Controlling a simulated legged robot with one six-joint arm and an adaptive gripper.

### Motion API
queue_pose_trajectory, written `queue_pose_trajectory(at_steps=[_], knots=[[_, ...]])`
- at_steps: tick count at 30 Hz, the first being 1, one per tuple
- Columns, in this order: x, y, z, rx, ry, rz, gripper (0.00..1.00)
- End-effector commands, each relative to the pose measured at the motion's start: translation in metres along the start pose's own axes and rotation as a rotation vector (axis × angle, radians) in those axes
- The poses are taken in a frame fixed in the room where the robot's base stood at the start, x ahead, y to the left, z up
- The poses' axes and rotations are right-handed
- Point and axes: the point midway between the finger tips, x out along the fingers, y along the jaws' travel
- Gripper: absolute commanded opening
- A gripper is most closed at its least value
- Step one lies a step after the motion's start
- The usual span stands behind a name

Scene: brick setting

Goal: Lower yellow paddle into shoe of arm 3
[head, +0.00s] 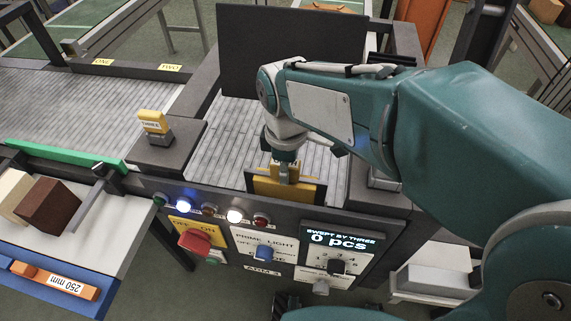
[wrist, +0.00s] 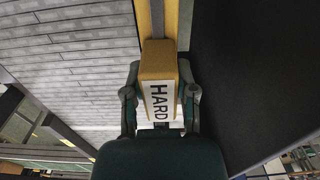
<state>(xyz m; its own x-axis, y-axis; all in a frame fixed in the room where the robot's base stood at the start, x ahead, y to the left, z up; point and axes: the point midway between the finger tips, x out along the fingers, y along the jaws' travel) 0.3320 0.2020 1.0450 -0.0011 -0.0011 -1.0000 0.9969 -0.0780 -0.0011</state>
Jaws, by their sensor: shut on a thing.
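My gripper (head: 286,168) points down over the slatted belt and is shut on the yellow paddle (head: 268,188). In the wrist view, the fingers (wrist: 160,92) hold a yellow block of the paddle (wrist: 158,62) marked HARD between them. In the head view the paddle's broad yellow part is low, just behind the control panel, with dark edging around it. I cannot tell whether that edging is the shoe of arm 3 or part of the paddle, nor how deep the paddle sits. The panel below carries an ARM 3 label (head: 262,272).
The control panel has a red switch (head: 195,241), a blue knob (head: 263,252) and a display reading 0 pcs (head: 340,241). A yellow THREE block (head: 153,122) stands left of my gripper. A dark upright board (head: 290,40) rises behind. A brown block (head: 48,206) lies at left.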

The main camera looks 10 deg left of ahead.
Motion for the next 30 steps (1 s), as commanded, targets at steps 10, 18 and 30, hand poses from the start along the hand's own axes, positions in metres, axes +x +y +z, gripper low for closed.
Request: queue_pose_trajectory(at_steps=[10, 18, 30], knots=[[0.007, 0.0, 0.0, 0.0, 0.001, 0.002, 0.0], [0.012, 0.0, 0.0, 0.0, 0.001, 0.001, 0.0], [0.021, 0.0, 0.0, 0.0, 0.001, 0.001, 0.0]])
